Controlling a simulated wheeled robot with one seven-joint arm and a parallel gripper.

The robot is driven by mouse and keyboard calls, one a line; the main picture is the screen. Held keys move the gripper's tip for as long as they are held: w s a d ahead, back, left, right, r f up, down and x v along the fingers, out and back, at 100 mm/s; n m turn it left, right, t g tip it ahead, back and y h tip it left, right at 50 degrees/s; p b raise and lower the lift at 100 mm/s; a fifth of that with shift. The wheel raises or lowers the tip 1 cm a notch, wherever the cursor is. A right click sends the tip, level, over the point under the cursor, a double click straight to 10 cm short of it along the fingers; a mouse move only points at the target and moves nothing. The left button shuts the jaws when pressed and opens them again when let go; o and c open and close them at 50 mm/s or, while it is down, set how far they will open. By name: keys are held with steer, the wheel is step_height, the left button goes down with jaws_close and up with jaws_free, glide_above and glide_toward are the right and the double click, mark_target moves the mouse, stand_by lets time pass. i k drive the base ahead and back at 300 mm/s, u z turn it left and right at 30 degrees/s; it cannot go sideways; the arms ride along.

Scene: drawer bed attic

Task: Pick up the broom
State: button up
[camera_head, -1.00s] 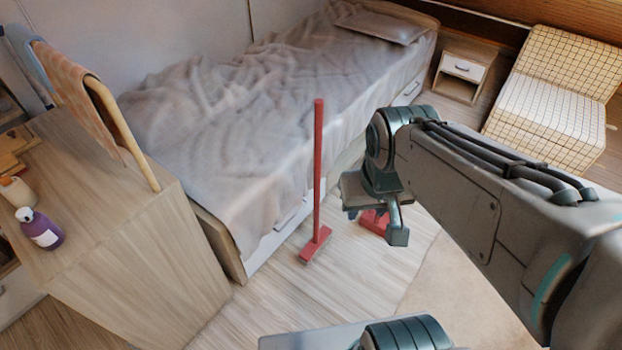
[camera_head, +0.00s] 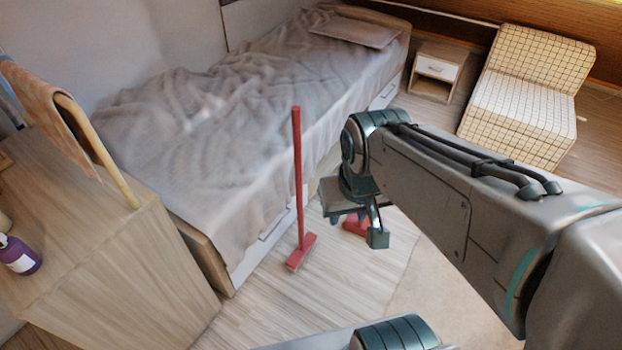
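A red broom (camera_head: 298,180) stands upright beside the bed, its brush head on the wooden floor and its long handle pointing up. My gripper (camera_head: 362,226) is to the right of the broom, apart from it, pointing down. My arm comes in from the right side. The gripper is small and partly hidden by my own wrist. I cannot tell whether its fingers are apart or closed. A red dustpan-like object (camera_head: 355,224) lies on the floor behind my gripper and is partly hidden by it.
A bed (camera_head: 230,150) with a grey cover runs behind the broom. A wooden cabinet (camera_head: 120,260) stands at the left with a purple bottle (camera_head: 20,257) on it. A nightstand (camera_head: 435,72) and a checked chair (camera_head: 525,100) stand at the back right. Floor in front of the broom is clear.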

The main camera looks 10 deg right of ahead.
mark_target(306, 242)
steer(key=z, duration=1.35)
steer(key=i, duration=1.3)
steer(key=u, duration=3.3)
